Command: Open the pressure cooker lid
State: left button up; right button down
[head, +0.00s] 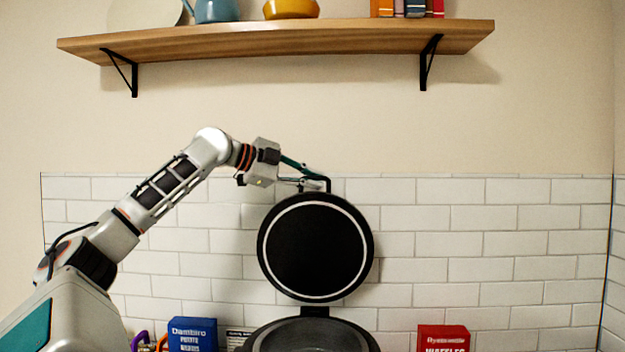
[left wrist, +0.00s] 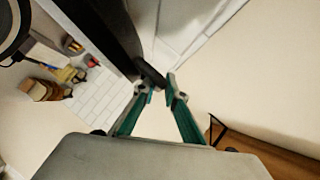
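The pressure cooker's round black lid (head: 315,247) stands upright, its pale ring facing the head camera. It rises from the back of the dark pot (head: 312,338), which is open at the top and cut off by the lower picture edge. A black bent handle (head: 328,184) sticks up from the lid's top. My left gripper (head: 311,178) is at this handle, with its fingers drawn close together around it. In the left wrist view the handle's end (left wrist: 150,72) lies between the teal fingertips (left wrist: 161,90). My right gripper is not in view.
A blue box (head: 192,335) stands left of the pot and a red box (head: 443,338) right of it. A wooden shelf (head: 280,42) with pots and books hangs above my arm. White wall tiles (head: 490,245) are behind the lid.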

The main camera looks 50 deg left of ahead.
pick_arm(q)
jog(key=shift+o, duration=1)
jog(key=shift+w+a+f, duration=0.1)
jog(key=shift+v, duration=1.25)
jog(key=shift+s, duration=0.25)
jog(key=v, duration=0.9)
